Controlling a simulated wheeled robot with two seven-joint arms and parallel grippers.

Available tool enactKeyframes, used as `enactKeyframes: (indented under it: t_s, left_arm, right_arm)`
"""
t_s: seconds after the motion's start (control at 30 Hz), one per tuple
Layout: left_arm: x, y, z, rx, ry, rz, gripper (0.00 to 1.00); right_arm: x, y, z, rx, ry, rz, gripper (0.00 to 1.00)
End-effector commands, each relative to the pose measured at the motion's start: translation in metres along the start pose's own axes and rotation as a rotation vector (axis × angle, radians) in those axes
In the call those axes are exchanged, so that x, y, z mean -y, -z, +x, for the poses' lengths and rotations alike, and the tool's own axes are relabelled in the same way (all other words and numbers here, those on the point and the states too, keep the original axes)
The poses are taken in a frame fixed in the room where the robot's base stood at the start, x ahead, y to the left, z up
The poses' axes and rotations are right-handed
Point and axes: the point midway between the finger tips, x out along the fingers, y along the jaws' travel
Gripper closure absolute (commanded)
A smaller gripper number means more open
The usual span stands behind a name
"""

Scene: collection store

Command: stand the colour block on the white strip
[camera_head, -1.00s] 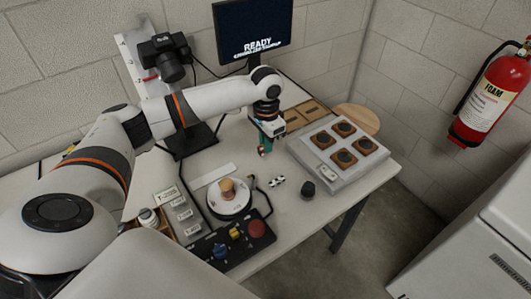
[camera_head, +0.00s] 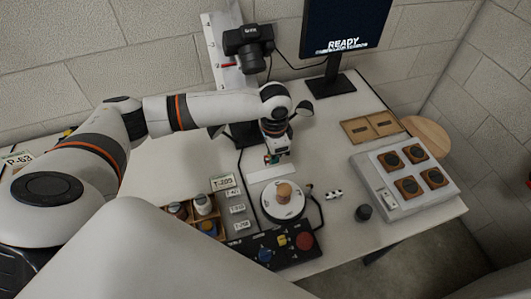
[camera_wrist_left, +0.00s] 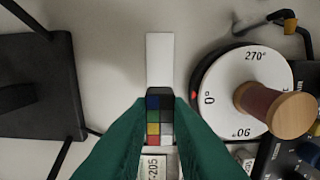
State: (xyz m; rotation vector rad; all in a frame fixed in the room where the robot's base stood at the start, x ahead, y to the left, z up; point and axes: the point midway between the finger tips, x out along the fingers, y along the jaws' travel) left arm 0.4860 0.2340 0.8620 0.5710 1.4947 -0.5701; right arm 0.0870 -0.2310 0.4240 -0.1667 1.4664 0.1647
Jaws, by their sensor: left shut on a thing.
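The colour block (camera_wrist_left: 158,118), dark with a grid of coloured patches, is held between the green fingers of my left gripper (camera_wrist_left: 160,112) in the left wrist view. In the head view my left gripper (camera_head: 277,157) points down over the white strip (camera_head: 267,173), behind the round dial; the block is hardly visible there. The white strip (camera_wrist_left: 159,60) runs up from the block in the left wrist view, and the block covers part of it. I cannot tell whether the block touches the strip. My right gripper is not in view.
A white turntable (camera_head: 270,207) with a wooden knob stands close beside the strip. A control box (camera_head: 288,246), label cards (camera_head: 223,182) and a wooden tray of small pots are nearby. A camera stand and monitor (camera_head: 345,30) are behind. A grey-white case (camera_head: 400,203) lies right.

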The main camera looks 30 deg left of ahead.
Motion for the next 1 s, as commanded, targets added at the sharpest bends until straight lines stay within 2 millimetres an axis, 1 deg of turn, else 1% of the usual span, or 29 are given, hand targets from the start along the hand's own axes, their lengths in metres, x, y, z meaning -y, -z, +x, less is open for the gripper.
enactKeyframes:
  t_s: [0.03, 0.07, 0.17, 0.27, 0.4, 0.5, 0.83, 0.87, 0.9, 1.0]
  left_arm:
    - [0.001, 0.001, 0.008, -0.003, 0.001, 0.000, 1.00]
    - [0.000, 0.001, 0.012, -0.002, 0.001, -0.001, 1.00]
    - [0.000, 0.000, 0.019, -0.001, 0.001, -0.001, 1.00]
    - [0.000, 0.000, 0.027, -0.001, 0.000, -0.001, 1.00]
    - [0.000, 0.001, 0.047, -0.003, 0.001, -0.001, 1.00]
    - [0.000, 0.001, 0.057, -0.002, 0.000, 0.000, 1.00]
    - [0.000, 0.000, 0.060, 0.000, 0.000, -0.001, 1.00]
    - [0.000, 0.000, 0.061, 0.000, -0.001, -0.001, 0.81]
    - [0.000, 0.000, 0.060, 0.000, -0.001, 0.000, 0.75]
    - [0.000, 0.000, 0.060, 0.000, -0.001, 0.000, 0.61]
  right_arm:
    - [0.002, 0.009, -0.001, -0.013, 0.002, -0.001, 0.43]
    - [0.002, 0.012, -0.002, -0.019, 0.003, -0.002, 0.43]
    - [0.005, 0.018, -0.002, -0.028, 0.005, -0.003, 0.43]
    - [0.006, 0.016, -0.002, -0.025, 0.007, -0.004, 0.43]
    - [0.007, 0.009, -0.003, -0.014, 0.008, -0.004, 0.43]
    - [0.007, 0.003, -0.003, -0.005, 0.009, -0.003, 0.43]
    - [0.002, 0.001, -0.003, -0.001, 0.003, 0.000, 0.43]
    - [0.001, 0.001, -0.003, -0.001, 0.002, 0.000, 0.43]
    - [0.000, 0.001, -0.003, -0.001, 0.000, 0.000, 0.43]
    - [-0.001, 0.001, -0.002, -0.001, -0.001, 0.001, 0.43]
